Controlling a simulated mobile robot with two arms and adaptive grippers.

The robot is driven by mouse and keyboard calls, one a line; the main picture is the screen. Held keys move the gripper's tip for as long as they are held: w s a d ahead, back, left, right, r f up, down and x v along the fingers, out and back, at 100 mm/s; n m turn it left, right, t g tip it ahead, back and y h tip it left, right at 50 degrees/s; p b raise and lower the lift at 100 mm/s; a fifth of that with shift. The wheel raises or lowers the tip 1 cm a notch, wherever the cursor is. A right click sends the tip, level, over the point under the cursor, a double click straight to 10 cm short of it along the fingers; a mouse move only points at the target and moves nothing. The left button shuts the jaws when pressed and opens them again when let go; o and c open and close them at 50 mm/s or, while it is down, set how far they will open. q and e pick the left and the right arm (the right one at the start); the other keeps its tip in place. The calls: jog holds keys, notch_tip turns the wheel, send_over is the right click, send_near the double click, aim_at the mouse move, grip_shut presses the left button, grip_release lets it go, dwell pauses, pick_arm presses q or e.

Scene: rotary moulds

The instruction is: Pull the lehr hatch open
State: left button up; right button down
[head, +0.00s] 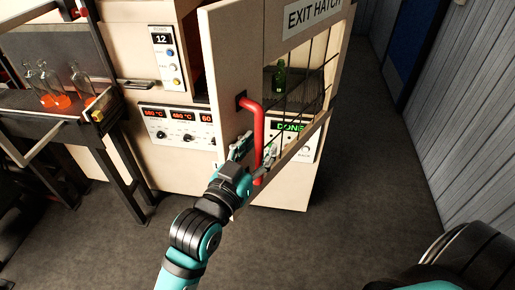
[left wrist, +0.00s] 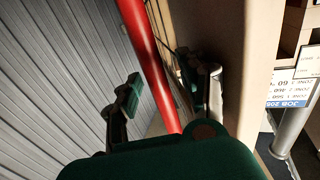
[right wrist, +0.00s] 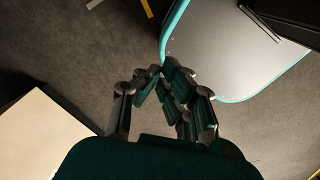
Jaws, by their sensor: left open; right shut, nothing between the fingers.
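The lehr hatch (head: 228,55) is a cream door with a wire-mesh window and an "EXIT HATCH" sign (head: 312,13). It stands ajar, with a dark gap showing along its left edge. Its red bar handle (head: 258,125) sticks out from the front. My left gripper (head: 254,152) is open at the lower part of the handle, one finger on each side. In the left wrist view the red bar (left wrist: 148,62) runs between the spread fingers; contact cannot be told. My right gripper (right wrist: 162,72) is shut and empty above the floor.
A green bottle (head: 279,77) stands behind the mesh. The control panel (head: 180,122) is left of the hatch, and a rack with glass bottles (head: 80,82) stands at the far left. A grey corrugated wall (head: 465,110) is at the right. The floor (head: 385,130) between is clear.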

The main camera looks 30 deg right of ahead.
pick_arm(q)
jog(key=shift+d, duration=0.25)
jog(key=v, duration=1.2)
pick_arm(e)
jog(key=shift+d, duration=0.55)
pick_arm(q)
jog(key=shift+w, duration=0.1)
